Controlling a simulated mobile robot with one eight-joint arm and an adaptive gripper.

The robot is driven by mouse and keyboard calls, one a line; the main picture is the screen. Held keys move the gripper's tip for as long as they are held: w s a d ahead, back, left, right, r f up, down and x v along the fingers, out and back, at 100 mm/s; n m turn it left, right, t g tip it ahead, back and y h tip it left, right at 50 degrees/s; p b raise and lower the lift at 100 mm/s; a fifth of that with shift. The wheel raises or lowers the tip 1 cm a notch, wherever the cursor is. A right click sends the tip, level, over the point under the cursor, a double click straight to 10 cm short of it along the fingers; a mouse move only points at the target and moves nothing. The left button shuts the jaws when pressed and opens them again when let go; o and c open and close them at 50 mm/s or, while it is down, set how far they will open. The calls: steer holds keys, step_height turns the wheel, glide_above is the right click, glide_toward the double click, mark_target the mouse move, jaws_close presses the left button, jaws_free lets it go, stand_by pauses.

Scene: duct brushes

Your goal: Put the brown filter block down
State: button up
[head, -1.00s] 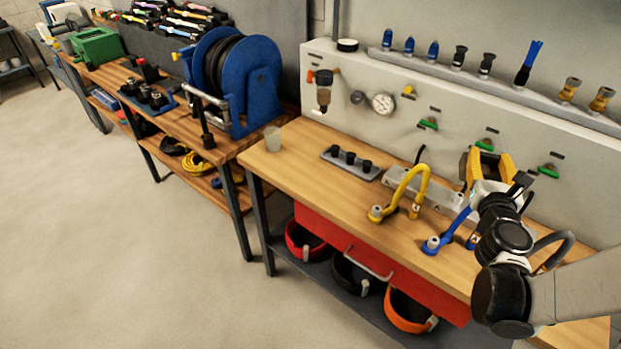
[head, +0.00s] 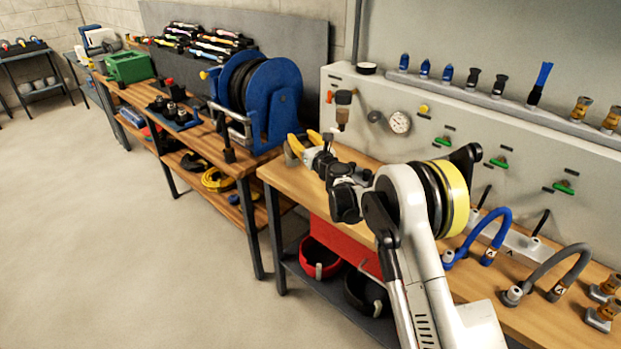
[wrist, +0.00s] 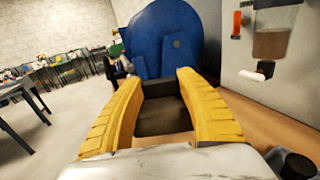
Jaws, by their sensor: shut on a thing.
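My gripper (head: 306,146) is over the left end of the wooden bench (head: 280,176) in the head view, seen partly from behind my arm. In the wrist view its two yellow fingers (wrist: 162,88) are shut on a dark brown block (wrist: 162,117), the brown filter block, which sits between them. The block's lower end and its height over the bench are not clear.
The blue hose reel (head: 275,92) stands just beyond the gripper, also large in the wrist view (wrist: 165,40). The wall panel (head: 450,115) with a brown-bowled filter unit (head: 343,108) is at right. Blue (head: 480,235) and grey (head: 550,270) hoses stand on the bench at right.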

step_height(320, 180, down, 10)
steer(key=b, duration=0.3)
steer(key=shift+r, duration=0.3)
steer(key=o, duration=1.1)
steer(key=shift+b, duration=0.3)
